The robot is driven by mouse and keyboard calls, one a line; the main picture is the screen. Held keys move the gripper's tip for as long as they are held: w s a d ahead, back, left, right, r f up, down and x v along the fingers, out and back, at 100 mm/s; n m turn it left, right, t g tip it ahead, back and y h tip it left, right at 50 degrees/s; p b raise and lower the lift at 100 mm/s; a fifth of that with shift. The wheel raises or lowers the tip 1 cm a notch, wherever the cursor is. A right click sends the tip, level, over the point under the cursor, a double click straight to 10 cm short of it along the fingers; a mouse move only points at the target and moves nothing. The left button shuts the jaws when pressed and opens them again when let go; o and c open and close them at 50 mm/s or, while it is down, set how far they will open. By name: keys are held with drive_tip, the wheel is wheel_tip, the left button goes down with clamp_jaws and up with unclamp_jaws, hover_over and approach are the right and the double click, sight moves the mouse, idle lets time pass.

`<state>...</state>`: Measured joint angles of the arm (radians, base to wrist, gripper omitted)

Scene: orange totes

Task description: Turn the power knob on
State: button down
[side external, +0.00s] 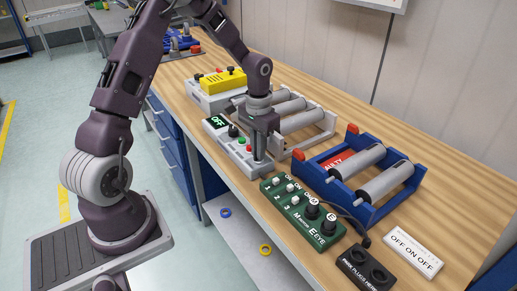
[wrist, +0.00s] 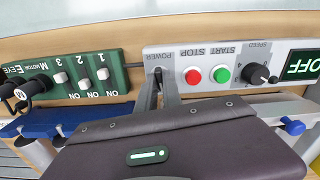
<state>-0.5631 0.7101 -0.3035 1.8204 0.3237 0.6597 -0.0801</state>
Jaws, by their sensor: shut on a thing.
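The grey-white control panel (side external: 238,150) sits on the wooden bench with a display reading OFF (side external: 217,121). In the wrist view the panel (wrist: 205,58) shows POWER, STOP, START and SPEED labels. My gripper (side external: 258,158) points down at the panel's near end. In the wrist view my gripper's fingers (wrist: 160,84) are closed around the power knob (wrist: 158,73) by the POWER label; the fingers hide most of it. The red stop button (wrist: 193,75), green start button (wrist: 222,74) and black speed knob (wrist: 260,74) are beside it. The display (wrist: 302,65) is lit green with OFF.
A green Motor Eeye box (side external: 301,212) with switches and plugs stands close by. A blue roller frame (side external: 360,178), a grey roller conveyor (side external: 303,120) and a yellow device (side external: 223,80) are near. An OFF ON OFF sign (side external: 413,251) and a black plug holder (side external: 366,268) lie at the front right.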

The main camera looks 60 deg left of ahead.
drive_tip(key=m, duration=0.5)
drive_tip(key=shift+m, duration=0.3)
drive_tip(key=m, duration=0.4)
drive_tip(key=shift+r+m, duration=0.1)
drive_tip(key=shift+m, duration=0.6)
drive_tip(key=c, duration=1.5)
unclamp_jaws()
